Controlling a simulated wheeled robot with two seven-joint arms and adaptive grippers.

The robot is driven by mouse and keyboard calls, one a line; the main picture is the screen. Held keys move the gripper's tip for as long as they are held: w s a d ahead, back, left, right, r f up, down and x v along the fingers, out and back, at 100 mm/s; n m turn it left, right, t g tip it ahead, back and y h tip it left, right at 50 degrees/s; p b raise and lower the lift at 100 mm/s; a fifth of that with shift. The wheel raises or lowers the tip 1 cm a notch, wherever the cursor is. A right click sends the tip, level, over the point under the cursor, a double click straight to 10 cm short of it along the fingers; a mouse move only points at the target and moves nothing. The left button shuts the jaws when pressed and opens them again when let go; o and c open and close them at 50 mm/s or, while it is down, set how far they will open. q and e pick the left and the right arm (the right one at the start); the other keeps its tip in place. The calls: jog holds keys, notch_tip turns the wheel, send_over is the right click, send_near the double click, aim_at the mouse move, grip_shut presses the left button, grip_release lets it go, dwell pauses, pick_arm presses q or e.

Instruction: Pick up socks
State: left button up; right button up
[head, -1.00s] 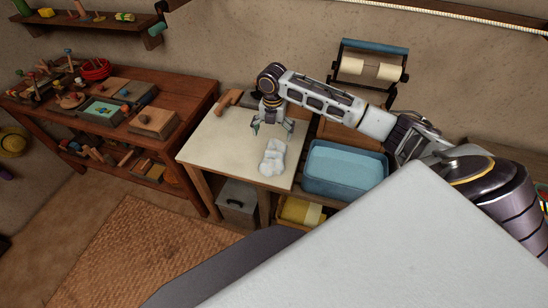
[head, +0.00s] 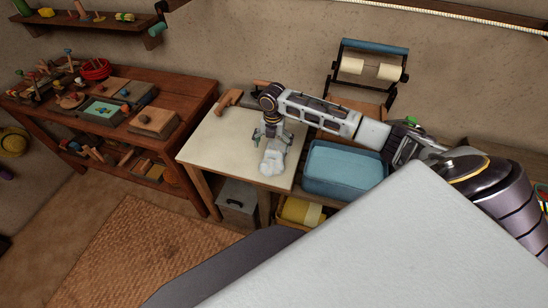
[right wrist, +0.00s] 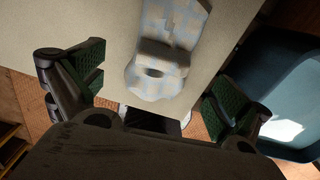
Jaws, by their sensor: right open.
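The socks (head: 271,163) are a pale, crumpled bundle lying on the cream-topped table (head: 215,145), near its front right part. In the right wrist view the socks (right wrist: 163,62) show grey and whitish patches and lie between and beyond my finger pads. My right gripper (head: 272,140) is over the socks, pointing down, and hides their far part in the head view. In the right wrist view the right gripper (right wrist: 155,95) is open, its green-padded fingers apart on either side. Whether it touches the socks I cannot tell. My left gripper is not in view.
A blue basin (head: 344,170) stands right of the table. A wooden workbench (head: 165,95) with several toys stands at the left. A grey bin (head: 237,203) and a yellow container (head: 300,211) sit below. A roller stand (head: 370,68) is behind. The table's left part is mostly clear.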

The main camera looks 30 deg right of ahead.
aim_at(274, 152)
jog(key=shift+s+f, duration=0.15)
jog(key=shift+f, duration=0.5)
notch_tip(274, 152, down, 3)
jog(key=shift+s+d+r, duration=0.1)
jog(key=shift+r, duration=0.05)
jog(key=shift+f, duration=0.55)
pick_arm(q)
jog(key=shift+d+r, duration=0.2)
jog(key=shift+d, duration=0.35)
pick_arm(e)
jog(key=shift+c, duration=0.4)
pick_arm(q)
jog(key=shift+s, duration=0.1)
pick_arm(e)
jog(key=c, duration=1)
jog(key=shift+r, duration=0.2)
